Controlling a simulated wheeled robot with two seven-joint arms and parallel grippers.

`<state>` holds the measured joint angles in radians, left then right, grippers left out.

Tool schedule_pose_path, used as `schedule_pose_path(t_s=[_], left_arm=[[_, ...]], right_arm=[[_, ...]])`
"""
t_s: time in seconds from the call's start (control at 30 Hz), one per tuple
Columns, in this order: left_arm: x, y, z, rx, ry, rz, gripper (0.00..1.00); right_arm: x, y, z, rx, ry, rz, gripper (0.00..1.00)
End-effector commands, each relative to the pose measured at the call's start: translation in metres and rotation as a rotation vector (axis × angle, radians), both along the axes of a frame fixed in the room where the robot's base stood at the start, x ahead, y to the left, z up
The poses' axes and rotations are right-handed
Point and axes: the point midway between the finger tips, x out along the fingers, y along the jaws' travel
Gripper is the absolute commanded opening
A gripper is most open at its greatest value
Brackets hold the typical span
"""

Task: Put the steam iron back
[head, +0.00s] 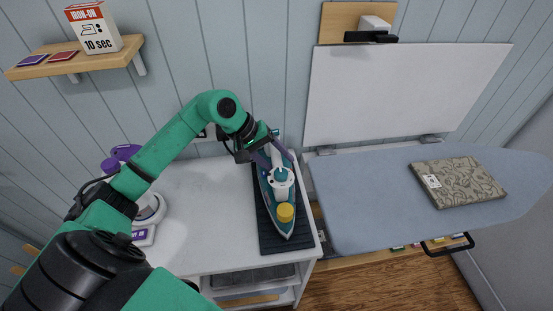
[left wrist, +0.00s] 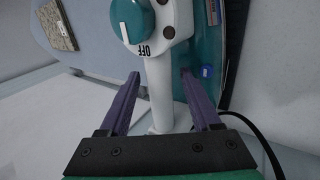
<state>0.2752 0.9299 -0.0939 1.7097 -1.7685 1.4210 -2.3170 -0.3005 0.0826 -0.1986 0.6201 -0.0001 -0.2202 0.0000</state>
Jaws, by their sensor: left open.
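The steam iron (head: 286,214) lies flat, with a teal body, a white handle, a teal dial and a yellow cap near its tip. It rests on a black ribbed mat (head: 268,242) on the white cabinet top. My left gripper (head: 270,150) is open at the iron's rear end. In the left wrist view the white handle (left wrist: 160,92) passes between the two purple fingers of the gripper (left wrist: 160,76), with a gap on either side. The dial (left wrist: 131,18) reads OFF beside its mark. My right gripper is not in view.
An ironing board (head: 370,205) with a folded patterned cloth (head: 465,183) stands to the right, below a white wall panel (head: 400,90). A purple and white item (head: 148,208) stands left on the cabinet. A wall shelf (head: 90,62) holds an iron-on box (head: 94,28).

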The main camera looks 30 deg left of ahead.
Motion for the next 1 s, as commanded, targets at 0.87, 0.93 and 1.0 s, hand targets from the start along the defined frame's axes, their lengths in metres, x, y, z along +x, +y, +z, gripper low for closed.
schedule_pose_path(t_s=[0.87, 0.93, 1.0], left_arm=[[-0.024, 0.034, 0.064, 0.000, 0.000, 0.000, 0.64], [-0.024, 0.034, 0.064, 0.000, 0.000, 0.000, 0.64], [-0.024, 0.034, 0.064, 0.000, 0.000, 0.000, 0.64]], right_arm=[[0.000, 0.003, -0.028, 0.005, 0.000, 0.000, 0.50], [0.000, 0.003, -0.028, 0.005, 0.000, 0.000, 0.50], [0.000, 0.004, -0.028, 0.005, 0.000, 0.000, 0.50]])
